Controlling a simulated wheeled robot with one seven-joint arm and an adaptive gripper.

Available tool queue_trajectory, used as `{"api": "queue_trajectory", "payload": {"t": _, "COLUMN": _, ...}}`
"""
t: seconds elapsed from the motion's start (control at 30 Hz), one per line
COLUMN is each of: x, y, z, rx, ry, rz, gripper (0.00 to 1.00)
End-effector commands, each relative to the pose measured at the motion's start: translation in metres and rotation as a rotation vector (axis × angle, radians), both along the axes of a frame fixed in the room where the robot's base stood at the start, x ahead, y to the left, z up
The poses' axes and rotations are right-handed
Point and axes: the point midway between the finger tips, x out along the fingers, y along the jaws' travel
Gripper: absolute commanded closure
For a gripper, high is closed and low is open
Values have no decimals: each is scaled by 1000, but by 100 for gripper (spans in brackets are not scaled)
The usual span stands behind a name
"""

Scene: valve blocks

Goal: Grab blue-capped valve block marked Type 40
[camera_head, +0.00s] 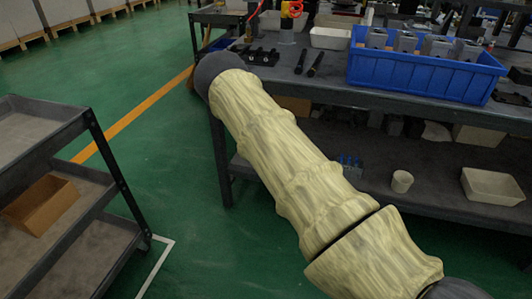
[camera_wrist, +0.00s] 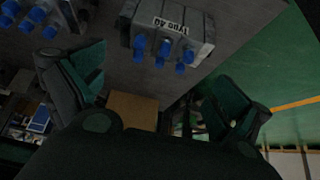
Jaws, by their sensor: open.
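A grey valve block (camera_wrist: 168,30) with several blue caps along its lower side is at the top middle of the wrist view. Its white label reads Type 40 and appears upside down. My gripper (camera_wrist: 155,85) is open, its two dark green fingers spread wide. The block is beyond the gap between the fingers, apart from them, and nothing is held. Another block with blue caps (camera_wrist: 42,14) is at the upper left, cut by the frame edge. In the head view my arm fills the middle and my gripper is not visible.
In the head view, a blue crate (camera_head: 420,74) with several grey blocks stands on the workbench. The lower shelf holds small blue-topped items (camera_head: 350,161) beside my arm, a white cup (camera_head: 402,181) and a white tray (camera_head: 491,186). A shelf cart (camera_head: 70,185) stands left; green floor lies between.

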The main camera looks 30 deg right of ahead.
Motion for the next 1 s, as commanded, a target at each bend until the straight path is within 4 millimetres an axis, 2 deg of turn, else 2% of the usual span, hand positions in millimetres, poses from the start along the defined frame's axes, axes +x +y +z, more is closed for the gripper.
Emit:
{"api": "queue_trajectory", "payload": {"t": 0.13, "x": 6, "y": -5, "z": -20, "rx": 1, "ry": 2, "rz": 0, "gripper": 0}}
{"api": "queue_trajectory", "payload": {"t": 0.3, "x": 14, "y": -13, "z": -35, "rx": 0, "ry": 0, "rz": 1, "gripper": 0}}
{"api": "queue_trajectory", "payload": {"t": 0.7, "x": 18, "y": -17, "z": -42, "rx": 1, "ry": 1, "rz": 0, "gripper": 0}}
{"api": "queue_trajectory", "payload": {"t": 1.0, "x": 18, "y": -17, "z": -42, "rx": 0, "ry": 0, "rz": 0, "gripper": 55}}
